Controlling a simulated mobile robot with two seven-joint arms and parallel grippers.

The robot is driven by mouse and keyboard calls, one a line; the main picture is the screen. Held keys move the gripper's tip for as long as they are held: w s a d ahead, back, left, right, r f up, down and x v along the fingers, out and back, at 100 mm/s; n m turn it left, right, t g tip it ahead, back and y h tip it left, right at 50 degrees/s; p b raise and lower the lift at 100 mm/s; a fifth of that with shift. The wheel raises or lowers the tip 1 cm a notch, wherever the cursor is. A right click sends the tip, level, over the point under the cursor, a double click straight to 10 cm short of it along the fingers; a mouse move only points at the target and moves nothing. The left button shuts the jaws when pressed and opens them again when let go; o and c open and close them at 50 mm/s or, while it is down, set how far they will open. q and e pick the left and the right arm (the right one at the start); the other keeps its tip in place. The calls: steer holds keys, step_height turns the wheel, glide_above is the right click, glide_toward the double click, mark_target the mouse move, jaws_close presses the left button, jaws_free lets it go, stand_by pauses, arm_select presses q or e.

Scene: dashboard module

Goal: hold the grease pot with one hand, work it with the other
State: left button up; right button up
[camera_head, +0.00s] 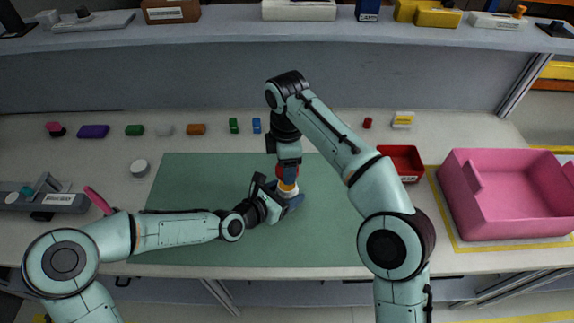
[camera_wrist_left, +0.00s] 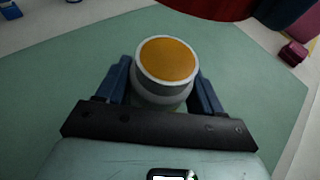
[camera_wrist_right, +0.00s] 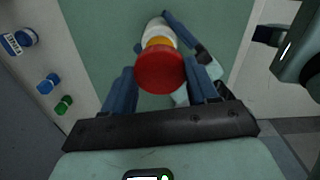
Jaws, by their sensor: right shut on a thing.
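The grease pot (camera_head: 290,190) is a white round pot with an orange top, upright over the green mat. Its orange surface (camera_wrist_left: 167,59) shows uncovered in the left wrist view. My left gripper (camera_head: 283,203) has its blue fingers on both sides of the white body, shut on it low down. My right gripper (camera_head: 287,168) comes from above and is shut on a red round lid (camera_wrist_right: 160,69). The lid is above the pot, and its red edge (camera_wrist_left: 190,6) shows at the top of the left wrist view, apart from the orange surface. The right fingers partly hide the lid in the head view.
The green mat (camera_head: 190,180) is mostly clear. A red tray (camera_head: 402,160) and a large pink bin (camera_head: 505,205) stand right. A small white round thing (camera_head: 139,168) lies left of the mat. Several small coloured items line the back.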

arm_select(q)
steer(key=o, duration=0.4)
steer(key=shift+a, duration=0.1)
steer(key=p+v, duration=0.1)
steer(key=v, duration=0.5)
steer(key=shift+s+a+r+p, duration=0.1)
steer(key=shift+r+p, duration=0.05)
steer(key=shift+p, duration=0.15)
arm_select(e)
step_height(320, 180, up, 2)
steer(key=shift+w, duration=0.15)
steer(key=r+p, duration=0.2)
steer(key=r, duration=0.1)
steer(key=shift+w, duration=0.35)
steer(key=shift+w+r+p, duration=0.15)
steer(key=shift+r+p, duration=0.15)
steer(key=shift+r, duration=0.1)
arm_select(q)
steer(key=v, duration=0.5)
steer(key=shift+s+a, duration=0.15)
steer(key=shift+s, duration=0.15)
